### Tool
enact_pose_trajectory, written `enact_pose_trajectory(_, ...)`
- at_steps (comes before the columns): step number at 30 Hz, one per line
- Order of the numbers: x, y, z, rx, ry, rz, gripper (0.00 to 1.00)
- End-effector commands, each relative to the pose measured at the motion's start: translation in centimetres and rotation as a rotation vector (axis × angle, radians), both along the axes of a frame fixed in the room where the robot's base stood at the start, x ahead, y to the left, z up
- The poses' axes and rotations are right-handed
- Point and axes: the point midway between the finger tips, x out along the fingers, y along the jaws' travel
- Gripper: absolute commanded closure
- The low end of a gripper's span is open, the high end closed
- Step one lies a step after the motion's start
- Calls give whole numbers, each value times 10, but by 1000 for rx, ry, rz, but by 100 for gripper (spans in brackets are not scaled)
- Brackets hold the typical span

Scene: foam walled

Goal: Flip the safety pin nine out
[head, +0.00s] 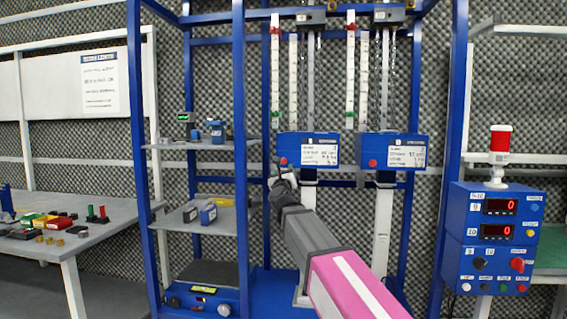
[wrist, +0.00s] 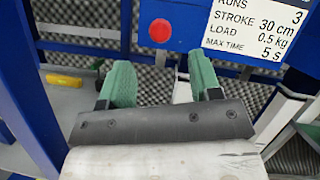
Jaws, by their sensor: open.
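The left blue station box (head: 308,150) carries a white label and a red round knob (head: 283,161) at its lower left. The knob also shows large in the wrist view (wrist: 159,30), ahead of and between my fingers. I cannot tell whether this knob is the safety pin nine; no readable nine marks it. My gripper (head: 280,178) is just below the left box in the head view. In the wrist view my gripper (wrist: 161,72) has its two green fingers apart, with nothing between them. The knob appears apart from the fingers.
A similar right box (head: 394,150) has its own red knob (head: 372,163). Blue frame posts (head: 241,150) and shelves (head: 207,220) stand left of my arm. A control box (head: 495,240) with red displays and a red beacon stands right. A table (head: 85,235) with small coloured parts is far left.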

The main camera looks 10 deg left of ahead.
Motion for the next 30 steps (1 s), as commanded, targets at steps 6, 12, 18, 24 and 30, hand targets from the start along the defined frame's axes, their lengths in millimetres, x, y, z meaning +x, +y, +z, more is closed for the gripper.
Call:
enact_pose_trajectory(6,38,4,14,-2,0,-1,42)
enact_pose_trajectory(12,69,8,27,-3,0,0,42)
enact_pose_trajectory(18,82,8,32,-4,0,1,42)
enact_pose_trajectory(24,82,7,32,-4,0,1,42)
enact_pose_trajectory(30,82,8,32,-4,0,1,91)
